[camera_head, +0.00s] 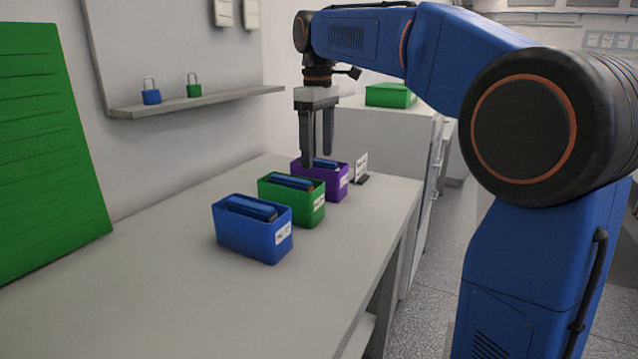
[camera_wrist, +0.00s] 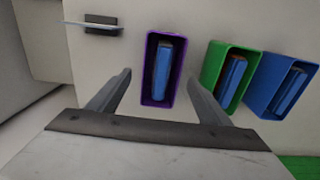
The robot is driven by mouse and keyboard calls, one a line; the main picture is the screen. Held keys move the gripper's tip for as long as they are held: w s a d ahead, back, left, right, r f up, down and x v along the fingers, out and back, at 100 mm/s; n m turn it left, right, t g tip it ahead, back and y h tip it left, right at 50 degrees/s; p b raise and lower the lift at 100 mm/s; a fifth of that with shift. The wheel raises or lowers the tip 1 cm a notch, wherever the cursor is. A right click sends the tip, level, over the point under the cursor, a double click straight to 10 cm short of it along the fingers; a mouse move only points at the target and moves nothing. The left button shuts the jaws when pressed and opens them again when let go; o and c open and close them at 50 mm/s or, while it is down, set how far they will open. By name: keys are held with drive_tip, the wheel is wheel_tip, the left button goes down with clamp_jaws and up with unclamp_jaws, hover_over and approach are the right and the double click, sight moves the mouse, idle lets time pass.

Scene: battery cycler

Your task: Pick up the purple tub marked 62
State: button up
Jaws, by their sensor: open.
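The purple tub (camera_head: 336,185) stands upright on the bench, farthest back in a row of three tubs. My gripper (camera_head: 318,160) is open and empty, pointing down above the purple tub. In the wrist view the purple tub (camera_wrist: 150,88) lies between and ahead of the two fingers, which do not appear to touch it. In the head view the left finger hides part of the tub's back rim.
A green tub (camera_head: 290,203) and a blue tub (camera_head: 250,233) stand nearer on the bench (camera_head: 150,300), each holding blue blocks. A small white sign (camera_head: 361,166) stands just right of the purple tub. A shelf (camera_head: 200,101) with two padlocks is on the wall.

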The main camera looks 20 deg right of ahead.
sight(319, 166)
drive_tip(key=shift+s+d+f, duration=0.1)
drive_tip(key=shift+f, duration=1.05)
drive_tip(key=shift+s+f, duration=0.1)
drive_tip(key=shift+f, duration=1.05)
drive_tip(key=shift+r, duration=0.1)
drive_tip(key=c, duration=1.4)
